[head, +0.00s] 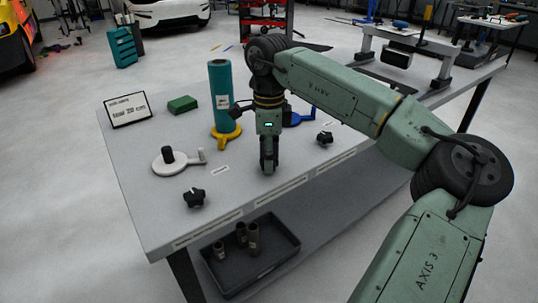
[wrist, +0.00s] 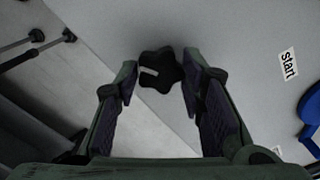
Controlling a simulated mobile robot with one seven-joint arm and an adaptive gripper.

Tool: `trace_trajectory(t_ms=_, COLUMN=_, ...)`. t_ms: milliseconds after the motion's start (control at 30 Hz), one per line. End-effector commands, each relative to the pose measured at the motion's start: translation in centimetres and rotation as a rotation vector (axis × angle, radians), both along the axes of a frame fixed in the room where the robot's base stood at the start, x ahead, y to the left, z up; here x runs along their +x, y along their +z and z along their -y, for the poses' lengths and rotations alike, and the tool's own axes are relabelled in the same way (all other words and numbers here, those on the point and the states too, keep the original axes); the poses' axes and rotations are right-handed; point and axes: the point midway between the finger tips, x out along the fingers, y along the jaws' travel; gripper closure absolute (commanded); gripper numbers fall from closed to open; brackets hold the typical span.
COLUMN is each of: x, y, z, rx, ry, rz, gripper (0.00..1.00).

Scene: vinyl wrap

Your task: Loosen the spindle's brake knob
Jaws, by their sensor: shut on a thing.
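A black lobed brake knob (wrist: 160,70) with a pale mark sits between my fingertips in the wrist view, over the grey table top. My gripper (head: 268,168) points down near the table's front edge, shut on this knob; it also shows in the wrist view (wrist: 159,73). The gripper hides the knob in the head view. Behind it, a spindle's yellow base (head: 228,137) carries a tall teal roll (head: 220,90). A blue base (head: 298,118) is partly behind my arm; blue also shows in the wrist view (wrist: 312,112).
A white base with a black post (head: 168,155) stands at left. Other black knobs sit at front left (head: 194,197) and right (head: 325,138). A green block (head: 182,104) and a sign (head: 128,110) are at the back. A dark bin (head: 275,262) with tubes is below.

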Motion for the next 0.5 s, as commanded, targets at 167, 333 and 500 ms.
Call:
trace_trajectory(t_ms=167, x=0.15, y=0.16, z=-0.06, rx=0.003, ry=0.006, rz=0.007, gripper=0.92)
trace_trajectory(t_ms=333, x=0.15, y=0.16, z=-0.06, rx=0.002, ry=0.006, rz=0.007, gripper=0.92)
trace_trajectory(t_ms=500, x=0.13, y=0.15, z=-0.05, rx=0.002, ry=0.005, rz=0.006, gripper=0.57)
